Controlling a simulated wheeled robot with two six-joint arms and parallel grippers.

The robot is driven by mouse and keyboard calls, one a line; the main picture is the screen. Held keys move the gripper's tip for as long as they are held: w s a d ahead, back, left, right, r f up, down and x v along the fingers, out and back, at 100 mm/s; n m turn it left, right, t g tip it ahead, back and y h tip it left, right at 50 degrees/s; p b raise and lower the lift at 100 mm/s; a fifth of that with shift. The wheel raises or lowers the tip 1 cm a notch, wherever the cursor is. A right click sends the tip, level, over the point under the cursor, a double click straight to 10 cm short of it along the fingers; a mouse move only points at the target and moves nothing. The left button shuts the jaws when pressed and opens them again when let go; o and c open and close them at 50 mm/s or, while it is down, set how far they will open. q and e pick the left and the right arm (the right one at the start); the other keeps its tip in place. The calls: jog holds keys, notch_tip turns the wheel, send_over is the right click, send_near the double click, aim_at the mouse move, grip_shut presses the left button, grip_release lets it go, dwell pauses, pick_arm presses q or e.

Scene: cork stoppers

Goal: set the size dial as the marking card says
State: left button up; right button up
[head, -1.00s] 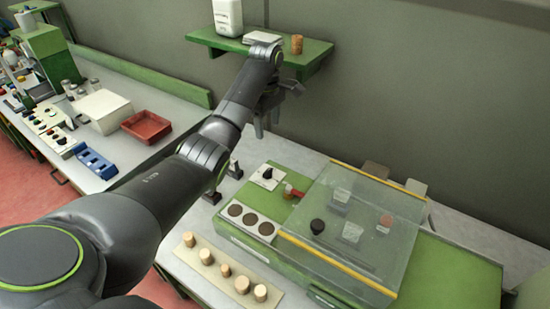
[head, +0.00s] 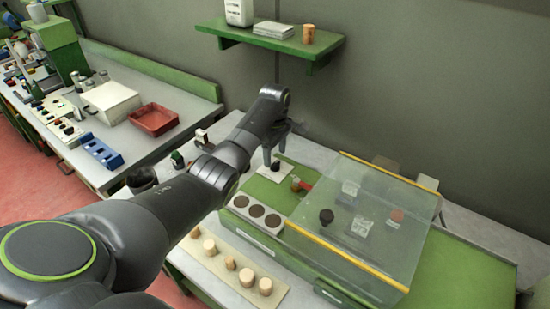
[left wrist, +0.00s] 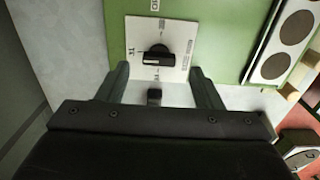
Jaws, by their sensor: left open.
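The size dial (left wrist: 157,57) is a black knob with a pale pointer line on a white marked plate (left wrist: 180,30). In the left wrist view the pointer lies roughly crosswise, towards the left; the markings are too small to read surely. In the head view the dial (head: 275,166) is partly behind my left gripper (head: 274,148). That gripper is open and empty, and in the left wrist view its fingertips (left wrist: 159,73) are on either side just short of the knob, apart from it. I cannot surely identify the marking card. My right gripper is not in view.
A clear cover with yellow edges (head: 345,252) stands right of the dial, beside a red-handled part (head: 299,184). A plate with dark round discs (head: 256,210) and a board of several corks (head: 200,232) lie in front. A green shelf (head: 318,60) hangs behind.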

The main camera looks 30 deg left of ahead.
aim_at(275, 163)
pick_arm(q)
jog(key=shift+f, duration=1.6)
jog(key=c, duration=1)
